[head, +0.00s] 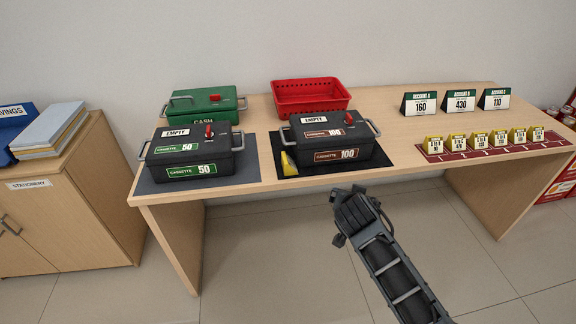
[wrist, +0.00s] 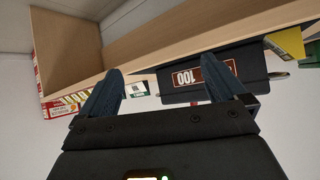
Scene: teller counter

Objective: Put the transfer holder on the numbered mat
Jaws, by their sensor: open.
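A yellow wedge-shaped piece (head: 288,162), which looks like the transfer holder, stands on the black mat at the left front corner of the 100 cassette. It also shows in the wrist view (wrist: 286,43), at the upper right. The red mat (head: 492,153) with white lines, likely the numbered mat, lies at the table's right front. Several yellow holders with white printed cards (head: 478,141) stand in a row on it; their print is too small to read. My gripper (head: 349,192) is open and empty, in front of the table edge and right of the yellow piece.
The black 100 cassette (head: 333,137) stands behind the yellow piece; the 50 cassette (head: 192,150) is left of it. A green cash box (head: 205,104), a red basket (head: 310,98) and account signs (head: 461,101) stand behind. The table (head: 398,140) is bare between the black and red mats.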

